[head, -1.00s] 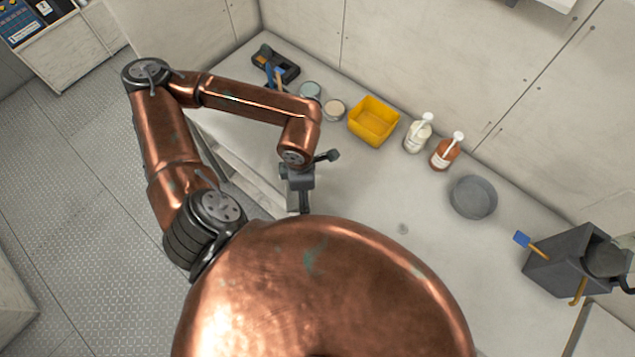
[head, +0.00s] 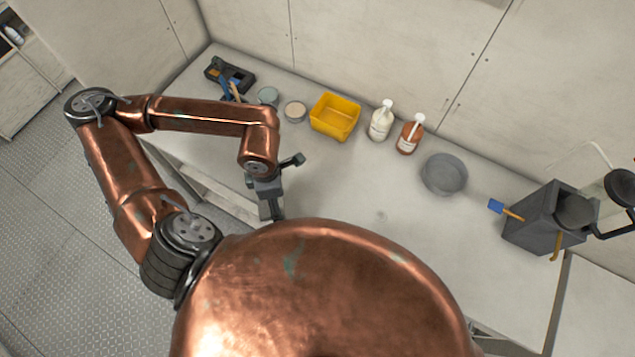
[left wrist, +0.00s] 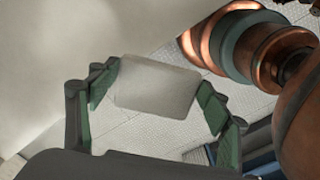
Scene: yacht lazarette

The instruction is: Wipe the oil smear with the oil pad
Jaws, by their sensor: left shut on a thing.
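The oil pad (left wrist: 157,87), a pale grey flat rectangle, sits between the two green-lined fingers of my left gripper (left wrist: 152,92) in the left wrist view. The gripper is shut on it. In the head view my left gripper (head: 270,208) points down at the front edge of the bench, partly hidden by my copper body, and the pad cannot be made out there. A small faint grey mark, which looks like the oil smear (head: 380,215), lies on the pale bench top to the right of the gripper. My right gripper is not in view.
Along the back of the bench (head: 330,185) stand a dark tool tray (head: 230,73), two round tins, a yellow bin (head: 335,117), two pump bottles (head: 381,121) and a grey bowl (head: 444,174). A dark grey container (head: 545,218) with a blue-ended tool stands at right. The middle is clear.

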